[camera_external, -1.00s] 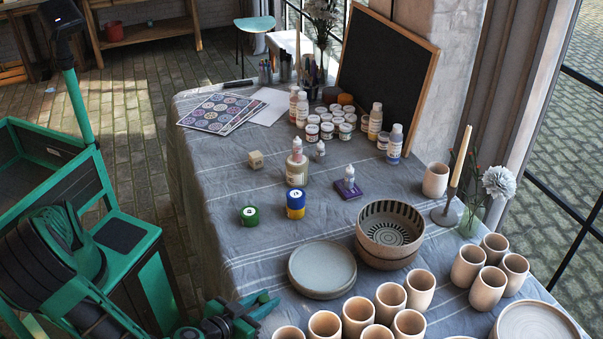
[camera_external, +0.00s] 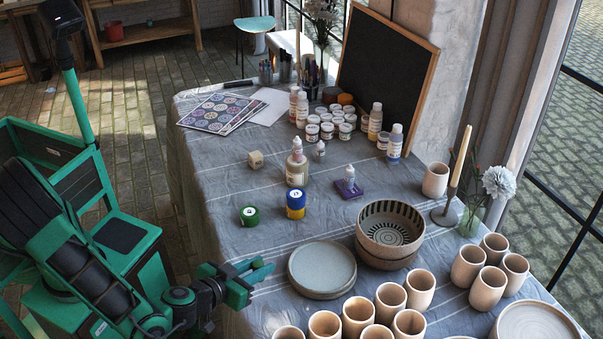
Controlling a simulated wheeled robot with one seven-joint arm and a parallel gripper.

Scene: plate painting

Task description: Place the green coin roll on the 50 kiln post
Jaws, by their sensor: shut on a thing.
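My gripper (camera_external: 261,271) has green fingers and is at the table's near left edge, just left of the grey plate. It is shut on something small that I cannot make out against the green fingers. A short green cylinder with a pale round top mark (camera_external: 249,216) stands on the cloth beyond my gripper, apart from it. I cannot tell whether this is the coin roll. A blue and yellow cylinder (camera_external: 296,204) stands to its right. A small beige block (camera_external: 255,160) with a dark mark stands farther back. No number 50 is readable, so I cannot tell which thing is the kiln post.
The grey plate (camera_external: 322,292) and a striped bowl (camera_external: 390,264) are right of my gripper. Several clay cups (camera_external: 390,300) stand in front. A bottle (camera_external: 297,166) and a purple block with a small bottle (camera_external: 347,193) stand behind. Cloth left of the green cylinder is clear.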

